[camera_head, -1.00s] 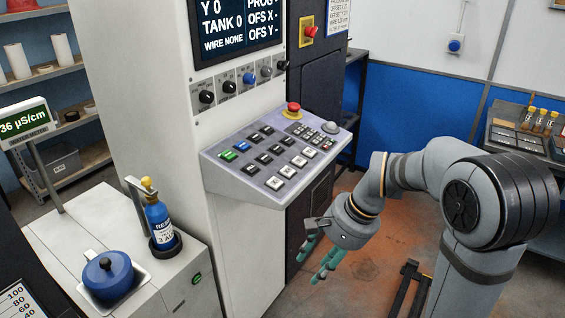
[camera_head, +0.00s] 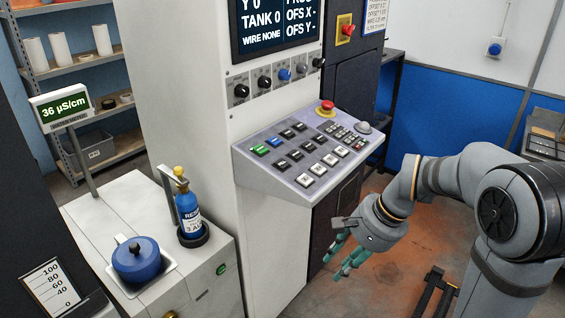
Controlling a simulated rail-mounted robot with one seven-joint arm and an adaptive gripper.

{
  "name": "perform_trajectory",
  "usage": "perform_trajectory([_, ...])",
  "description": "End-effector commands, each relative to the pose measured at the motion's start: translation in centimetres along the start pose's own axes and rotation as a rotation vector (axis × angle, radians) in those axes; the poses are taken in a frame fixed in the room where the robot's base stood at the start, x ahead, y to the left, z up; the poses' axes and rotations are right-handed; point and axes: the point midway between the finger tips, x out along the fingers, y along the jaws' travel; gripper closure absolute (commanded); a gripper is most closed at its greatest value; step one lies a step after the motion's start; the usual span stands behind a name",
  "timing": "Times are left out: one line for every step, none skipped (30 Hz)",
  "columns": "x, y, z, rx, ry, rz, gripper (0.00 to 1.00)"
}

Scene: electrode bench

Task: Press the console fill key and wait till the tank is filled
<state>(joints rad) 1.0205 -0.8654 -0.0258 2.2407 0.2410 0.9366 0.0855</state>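The console (camera_head: 243,150) is a sloped grey panel on the front of the white machine cabinet. It carries several dark and pale keys, with a green key (camera_head: 260,150) and a blue key (camera_head: 274,143) at its upper left. The key labels are too small to read. The screen (camera_head: 278,22) above reads TANK 0 and WIRE NONE. My gripper (camera_head: 341,260) has teal fingers, which look spread apart and empty. It hangs below and in front of the console, touching no key. A level scale (camera_head: 51,287) marked 0 to 100 shows at the lower left.
A red emergency button (camera_head: 327,105) sits at the console's top edge. Knobs (camera_head: 264,82) line the cabinet above. A low white unit at left bears a blue bottle (camera_head: 188,210), a blue lidded pot (camera_head: 138,262) and a meter reading 36 µS/cm (camera_head: 64,106). Floor in front is open.

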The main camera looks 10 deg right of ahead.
Motion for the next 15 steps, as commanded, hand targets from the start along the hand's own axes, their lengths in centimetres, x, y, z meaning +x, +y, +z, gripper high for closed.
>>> perform_trajectory([0.00, 0.00, 0.00, 0.000, 0.000, 0.000, 0.74])
perform_trajectory([0.00, 0.00, 0.00, 0.000, 0.000, 0.000, 0.76])
perform_trajectory([0.00, 0.00, 0.00, 0.000, 0.000, 0.000, 0.78])
perform_trajectory([0.00, 0.00, 0.00, 0.000, 0.000, 0.000, 0.80])
perform_trajectory([0.00, 0.00, 0.00, 0.000, 0.000, 0.000, 0.82])
perform_trajectory([0.00, 0.00, 0.00, 0.000, 0.000, 0.000, 0.84])
perform_trajectory([0.00, 0.00, 0.00, 0.000, 0.000, 0.000, 0.86])
perform_trajectory([0.00, 0.00, 0.00, 0.000, 0.000, 0.000, 0.88])
perform_trajectory([0.00, 0.00, 0.00, 0.000, 0.000, 0.000, 0.90])
perform_trajectory([0.00, 0.00, 0.00, 0.000, 0.000, 0.000, 0.92])
perform_trajectory([0.00, 0.00, 0.00, 0.000, 0.000, 0.000, 0.94])
perform_trajectory([0.00, 0.00, 0.00, 0.000, 0.000, 0.000, 0.96])
perform_trajectory([0.00, 0.00, 0.00, 0.000, 0.000, 0.000, 0.98])
perform_trajectory([0.00, 0.00, 0.00, 0.000, 0.000, 0.000, 0.99])
perform_trajectory([0.00, 0.00, 0.00, 0.000, 0.000, 0.000, 1.00])
